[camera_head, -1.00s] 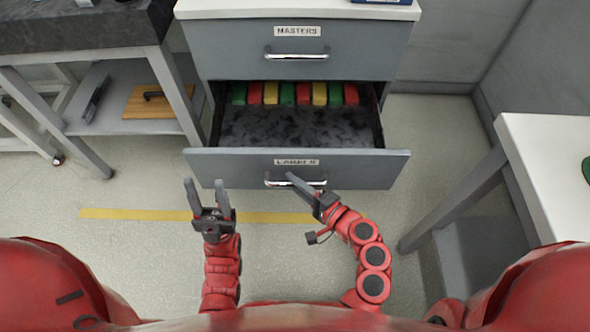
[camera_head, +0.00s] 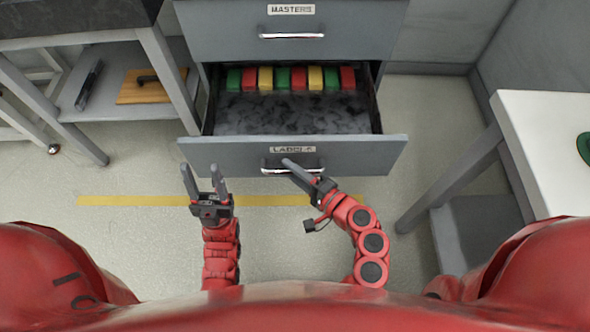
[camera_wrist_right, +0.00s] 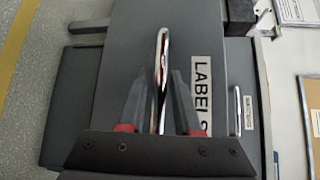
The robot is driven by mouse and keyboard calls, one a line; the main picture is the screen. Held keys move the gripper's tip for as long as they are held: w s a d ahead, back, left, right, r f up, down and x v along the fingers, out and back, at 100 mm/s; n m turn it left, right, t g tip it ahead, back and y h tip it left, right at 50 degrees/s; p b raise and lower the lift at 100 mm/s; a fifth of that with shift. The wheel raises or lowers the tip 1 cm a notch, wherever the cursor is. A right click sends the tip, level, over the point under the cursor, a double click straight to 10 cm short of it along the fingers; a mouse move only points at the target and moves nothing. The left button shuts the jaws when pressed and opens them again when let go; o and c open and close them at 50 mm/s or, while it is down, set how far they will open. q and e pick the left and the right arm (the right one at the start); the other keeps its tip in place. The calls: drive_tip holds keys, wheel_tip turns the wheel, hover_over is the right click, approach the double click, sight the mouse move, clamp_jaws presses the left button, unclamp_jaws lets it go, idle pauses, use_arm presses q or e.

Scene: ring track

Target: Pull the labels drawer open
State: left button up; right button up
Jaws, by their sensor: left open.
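The labels drawer (camera_head: 350,157) is the lower grey drawer of the cabinet and stands well open in the head view. Its front bears a "LABELS" tag (camera_head: 293,149), also seen in the right wrist view (camera_wrist_right: 201,85). My right gripper (camera_head: 292,171) is at the drawer's chrome handle (camera_head: 318,168). My left gripper (camera_head: 203,181) is open and empty, in front of the drawer's left part.
Several red, yellow and green blocks (camera_head: 290,78) line the drawer's back. The masters drawer (camera_head: 230,35) above is shut. A bench with a low shelf (camera_head: 110,100) stands left, a white table (camera_head: 545,135) right. The floor before the drawer is clear, with a yellow stripe (camera_head: 120,201).

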drive_tip(key=b+v, duration=0.3)
drive_tip(key=v, duration=1.4)
drive_tip(key=shift+s, duration=0.15)
drive_tip(key=shift+d, duration=0.15)
idle(0.6)
